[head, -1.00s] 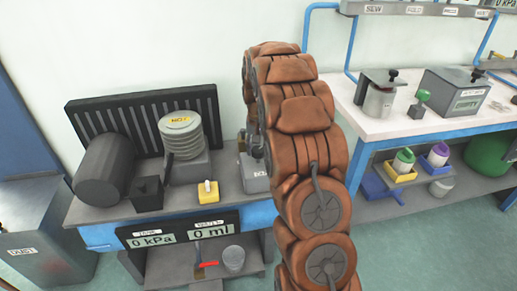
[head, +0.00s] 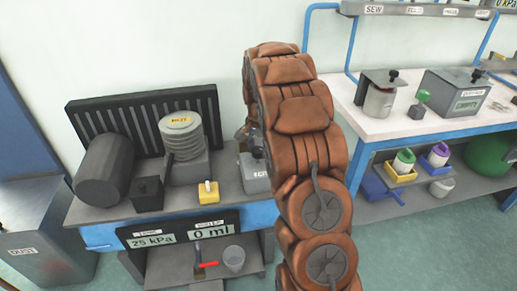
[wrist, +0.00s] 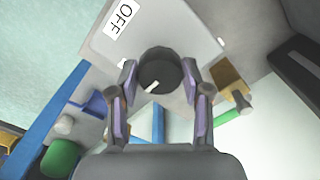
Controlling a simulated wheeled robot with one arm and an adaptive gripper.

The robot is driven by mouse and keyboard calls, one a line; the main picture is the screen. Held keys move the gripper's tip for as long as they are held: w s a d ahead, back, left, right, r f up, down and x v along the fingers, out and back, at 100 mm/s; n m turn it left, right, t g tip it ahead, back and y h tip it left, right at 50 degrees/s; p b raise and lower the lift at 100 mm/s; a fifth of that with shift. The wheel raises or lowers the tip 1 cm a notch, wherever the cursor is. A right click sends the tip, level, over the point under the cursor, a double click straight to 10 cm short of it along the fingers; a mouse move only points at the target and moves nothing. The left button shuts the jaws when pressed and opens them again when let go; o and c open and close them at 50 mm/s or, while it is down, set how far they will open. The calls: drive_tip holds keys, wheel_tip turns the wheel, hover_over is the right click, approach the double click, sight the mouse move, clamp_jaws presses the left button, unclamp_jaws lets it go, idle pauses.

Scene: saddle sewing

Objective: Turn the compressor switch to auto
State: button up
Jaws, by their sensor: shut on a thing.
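The compressor switch is a dark round knob (wrist: 160,66) with a white pointer mark, set on a pale grey box (wrist: 190,30). An "OFF" label (wrist: 121,18) is on the box face, and the pointer does not point at it. My gripper (wrist: 159,76) is shut on the knob, with one finger on each side. In the head view the box (head: 255,177) stands at the right end of the grey bench, and its small front label is too blurred to read surely. My brown arm hides part of the gripper and the knob there.
On the bench (head: 100,214) stand a dark cylinder (head: 104,170), a ribbed bellows unit (head: 181,137) and a yellow block with a white peg (head: 208,194). The display below (head: 152,240) reads 25 kPa and 0 ml. A white worktable (head: 400,128) stands at right.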

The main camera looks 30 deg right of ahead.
sight(258, 150)
drive_tip(key=shift+d, duration=0.1)
drive_tip(key=o, duration=1.2)
drive_tip(key=shift+c, duration=0.2)
drive_tip(key=shift+r, duration=0.1)
wheel_tip(258, 150, up, 12)
idle(0.6)
